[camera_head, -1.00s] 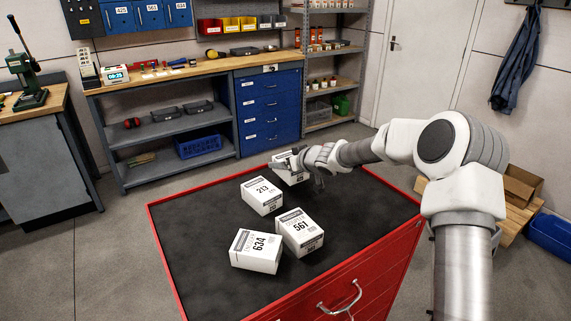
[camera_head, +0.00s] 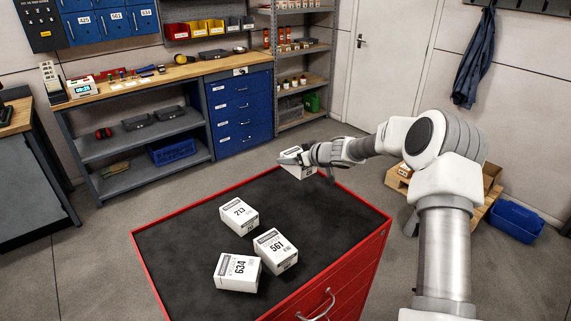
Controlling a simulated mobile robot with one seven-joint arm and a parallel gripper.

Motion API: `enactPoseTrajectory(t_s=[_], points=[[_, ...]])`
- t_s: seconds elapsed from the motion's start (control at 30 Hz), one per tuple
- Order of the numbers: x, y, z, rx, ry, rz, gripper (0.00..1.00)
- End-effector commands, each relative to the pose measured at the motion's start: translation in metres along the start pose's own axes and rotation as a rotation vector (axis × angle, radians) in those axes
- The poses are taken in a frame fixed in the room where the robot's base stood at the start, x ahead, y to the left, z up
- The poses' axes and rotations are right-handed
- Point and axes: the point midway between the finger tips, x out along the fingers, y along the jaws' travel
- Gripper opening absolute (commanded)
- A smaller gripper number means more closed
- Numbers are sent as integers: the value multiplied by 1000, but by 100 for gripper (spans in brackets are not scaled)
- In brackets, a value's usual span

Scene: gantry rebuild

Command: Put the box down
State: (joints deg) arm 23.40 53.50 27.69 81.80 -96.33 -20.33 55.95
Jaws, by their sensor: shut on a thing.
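My gripper (camera_head: 318,157) is shut on a white box (camera_head: 295,161) at the far right corner of the red cabinet's dark top (camera_head: 185,245). The gripper and wrist cover part of this box, and its number cannot be read. I cannot tell whether its underside touches the top. Three more white boxes stand on the top, apart from the gripper: box 213 (camera_head: 239,214), box 561 (camera_head: 275,249) and box 634 (camera_head: 237,271).
A workbench (camera_head: 150,83) with blue drawers (camera_head: 239,109) stands behind, beside a metal shelf rack (camera_head: 304,60). A wooden pallet (camera_head: 398,178) and a blue crate (camera_head: 517,218) lie on the floor at right.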

Motion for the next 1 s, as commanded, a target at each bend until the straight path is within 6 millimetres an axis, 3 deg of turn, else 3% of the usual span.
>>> enactPoseTrajectory(t_s=[0.27,0.67,1.0], points=[[-30,4,14,-15,-1,-19,14],[-119,-6,59,-25,-1,-38,14],[-191,-28,99,-14,1,-17,14]])
